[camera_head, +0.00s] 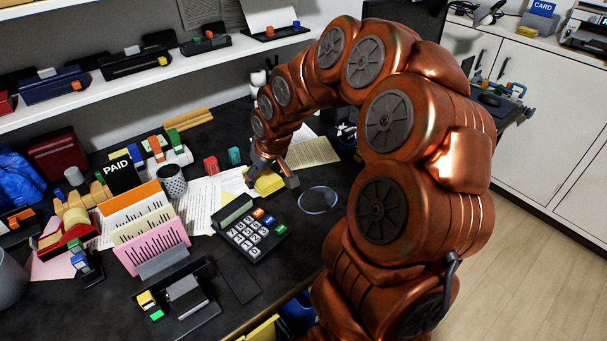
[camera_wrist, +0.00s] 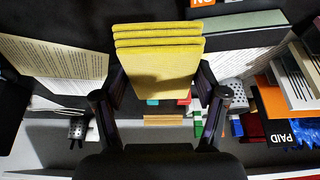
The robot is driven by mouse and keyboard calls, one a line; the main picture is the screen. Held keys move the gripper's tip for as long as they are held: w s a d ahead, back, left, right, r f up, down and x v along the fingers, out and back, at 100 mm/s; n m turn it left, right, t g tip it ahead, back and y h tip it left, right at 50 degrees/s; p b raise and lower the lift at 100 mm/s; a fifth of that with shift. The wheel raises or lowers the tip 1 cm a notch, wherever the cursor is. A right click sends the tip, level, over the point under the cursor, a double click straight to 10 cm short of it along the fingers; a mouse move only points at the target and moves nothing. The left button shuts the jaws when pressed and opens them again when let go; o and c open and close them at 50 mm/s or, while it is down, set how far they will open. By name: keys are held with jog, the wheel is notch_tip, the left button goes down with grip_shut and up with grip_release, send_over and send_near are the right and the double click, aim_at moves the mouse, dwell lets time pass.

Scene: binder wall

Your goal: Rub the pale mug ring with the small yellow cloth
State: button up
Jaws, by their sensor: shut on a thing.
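The small yellow cloth (camera_head: 268,184) is a folded, layered pad held between the fingers of my gripper (camera_head: 272,177). In the wrist view the cloth (camera_wrist: 158,62) fills the space between the two dark fingers (camera_wrist: 160,85), its layered edge toward the top. My gripper is shut on it, low over the dark desk behind the calculator. I cannot tell whether the cloth touches the desk. The pale mug ring (camera_head: 318,200) is a thin round outline on the desk, right of the cloth and apart from it. The ring does not show in the wrist view.
A calculator (camera_head: 251,234) stands in front of the cloth. Printed sheets (camera_head: 308,152) lie behind and left of it. A mesh cup (camera_head: 171,181), a card holder (camera_head: 150,228) and a PAID box (camera_head: 119,172) stand left. The desk around the ring looks clear.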

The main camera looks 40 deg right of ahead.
jog(key=p, duration=0.3)
send_over(302, 207)
jog(key=s, duration=0.1)
jog(key=shift+s+a+f+b, duration=0.1)
jog(key=shift+f+b, duration=1.1)
jog(key=shift+f, duration=2.9)
jog(key=shift+d+r, duration=0.1)
jog(key=shift+d, duration=0.15)
jog(key=shift+c, duration=0.4)
jog(key=shift+d+f+p, duration=0.2)
jog(key=shift+d+p, duration=0.15)
jog(key=shift+d, duration=0.1)
jog(key=shift+d+p, duration=1.5)
jog(key=shift+d, duration=3.05)
jog(key=shift+s+d+r+p, duration=0.1)
jog(key=shift+d+r+p, duration=0.1)
jog(key=shift+p, duration=0.4)
jog(key=shift+a+f+b, duration=0.2)
jog(key=shift+a+b, duration=0.15)
jog(key=shift+a, duration=0.1)
jog(key=shift+a+f+b, duration=0.2)
jog(key=shift+a+b, duration=0.1)
jog(key=shift+a, duration=0.15)
jog(key=shift+a+r+b, duration=0.1)
jog(key=shift+a+b, duration=1.45)
jog(key=shift+a, duration=2.95)
jog(key=shift+a+r, duration=0.1)
jog(key=shift+r, duration=0.2)
jog(key=shift+r+p, duration=1)
jog(key=shift+r, duration=2.9)
